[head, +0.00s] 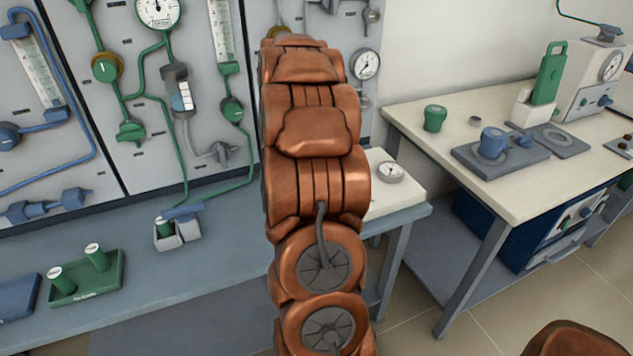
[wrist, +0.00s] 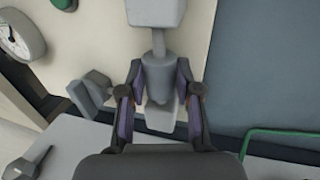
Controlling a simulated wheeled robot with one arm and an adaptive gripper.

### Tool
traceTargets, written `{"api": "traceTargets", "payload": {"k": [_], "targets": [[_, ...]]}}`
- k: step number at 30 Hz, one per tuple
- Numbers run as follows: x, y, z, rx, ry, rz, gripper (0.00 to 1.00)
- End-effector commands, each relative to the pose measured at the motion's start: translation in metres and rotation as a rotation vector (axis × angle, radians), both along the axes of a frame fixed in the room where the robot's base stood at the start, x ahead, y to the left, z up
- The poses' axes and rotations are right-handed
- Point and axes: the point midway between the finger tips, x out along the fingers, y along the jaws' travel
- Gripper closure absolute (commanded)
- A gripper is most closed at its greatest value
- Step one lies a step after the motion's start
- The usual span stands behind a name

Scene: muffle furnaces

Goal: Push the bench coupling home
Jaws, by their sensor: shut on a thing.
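My gripper (wrist: 158,88) shows in the wrist view, its two dark fingers closed on either side of a grey coupling (wrist: 157,72). The coupling has a square block at its top, a narrow neck and a wider body between the fingers. In the head view my copper-coloured arm hides the gripper and the coupling.
A round gauge (wrist: 20,35) and a grey valve-like fitting (wrist: 90,97) are left of the gripper. A green tube (wrist: 275,133) runs at lower right. In the head view, a green tray (head: 90,283) stands on the blue bench, and a pale table (head: 480,190) is at right.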

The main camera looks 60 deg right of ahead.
Motion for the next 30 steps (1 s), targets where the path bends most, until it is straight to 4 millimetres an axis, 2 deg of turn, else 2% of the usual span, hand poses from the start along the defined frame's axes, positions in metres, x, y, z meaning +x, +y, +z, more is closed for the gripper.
{"api": "traceTargets", "payload": {"k": [6, 14, 15, 22, 30], "targets": [[0.016, -0.01, 0.0, -0.001, -0.003, 0.0, 1.0], [0.018, -0.011, 0.0, -0.003, -0.006, 0.002, 1.0], [0.019, -0.011, 0.0, -0.003, -0.007, 0.002, 0.66], [0.017, -0.011, 0.0, -0.002, -0.005, 0.0, 0.42], [0.016, -0.011, 0.0, -0.002, -0.003, -0.001, 0.41]]}}
